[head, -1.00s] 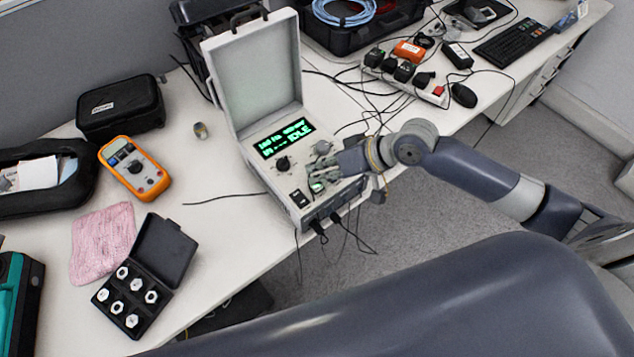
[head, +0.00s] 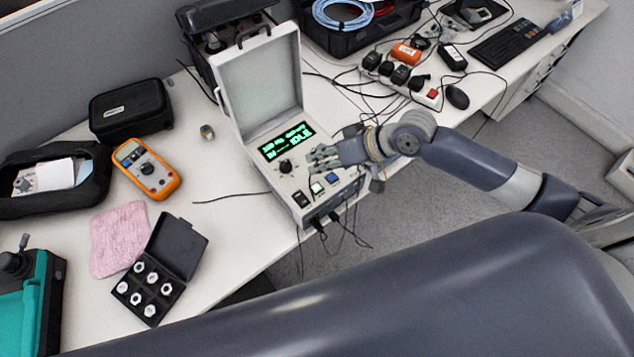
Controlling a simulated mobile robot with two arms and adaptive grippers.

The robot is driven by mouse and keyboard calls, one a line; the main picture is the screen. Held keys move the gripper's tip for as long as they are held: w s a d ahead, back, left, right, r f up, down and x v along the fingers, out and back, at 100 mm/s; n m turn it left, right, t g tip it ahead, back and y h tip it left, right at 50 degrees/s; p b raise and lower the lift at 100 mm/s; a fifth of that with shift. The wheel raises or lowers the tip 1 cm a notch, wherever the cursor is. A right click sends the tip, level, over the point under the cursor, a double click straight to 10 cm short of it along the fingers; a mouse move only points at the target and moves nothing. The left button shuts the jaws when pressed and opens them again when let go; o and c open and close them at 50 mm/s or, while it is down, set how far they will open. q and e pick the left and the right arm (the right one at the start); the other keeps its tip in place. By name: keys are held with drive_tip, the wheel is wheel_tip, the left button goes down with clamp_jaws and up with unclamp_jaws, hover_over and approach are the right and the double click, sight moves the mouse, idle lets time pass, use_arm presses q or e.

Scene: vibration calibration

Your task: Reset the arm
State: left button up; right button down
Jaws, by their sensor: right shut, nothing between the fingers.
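My right gripper (head: 322,158) is shut and empty. It is over the right part of the control panel of the calibration unit (head: 262,90), an open white case with a raised lid. Its fingertips point left, near the panel's dark knob (head: 286,166); I cannot tell if they touch the panel. The green display (head: 286,141) reads IDLE on its lower line. A lit greenish button (head: 316,188), a blue button (head: 332,178) and a black switch (head: 300,198) show along the front of the panel. My left gripper is not in view.
An orange multimeter (head: 146,169), a pink cloth (head: 118,238) and a black box of metal fittings (head: 180,248) lie on the table left of the unit. A power strip (head: 432,98) with plugs and loose cables is at the right. Cables hang off the front edge.

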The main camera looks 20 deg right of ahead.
idle(0.3)
drive_tip(key=shift+s+a+f, duration=0.15)
drive_tip(key=shift+s+a, duration=0.1)
drive_tip(key=shift+a, duration=0.05)
drive_tip(key=shift+n, duration=0.6)
drive_tip(key=s+a, duration=0.1)
drive_tip(key=s+a+f, duration=0.1)
drive_tip(key=s, duration=0.1)
drive_tip(key=shift+s+a+f, duration=0.15)
drive_tip(key=shift+a+f, duration=0.05)
drive_tip(key=shift+a, duration=0.05)
drive_tip(key=s+d+f+m+g+h, duration=0.1)
drive_tip(key=s+d+f+h, duration=0.1)
drive_tip(key=s+d+h, duration=0.45)
drive_tip(key=s+d+f+g+h, duration=0.1)
drive_tip(key=s+d, duration=0.2)
drive_tip(key=s, duration=0.6)
wheel_tip(320, 180, down, 27)
drive_tip(key=s+g, duration=0.1)
drive_tip(key=s, duration=0.1)
drive_tip(key=s+d+f+g+b, duration=0.1)
drive_tip(key=s+d+f, duration=0.2)
drive_tip(key=s+f, duration=1.3)
drive_tip(key=shift+f, duration=0.3)
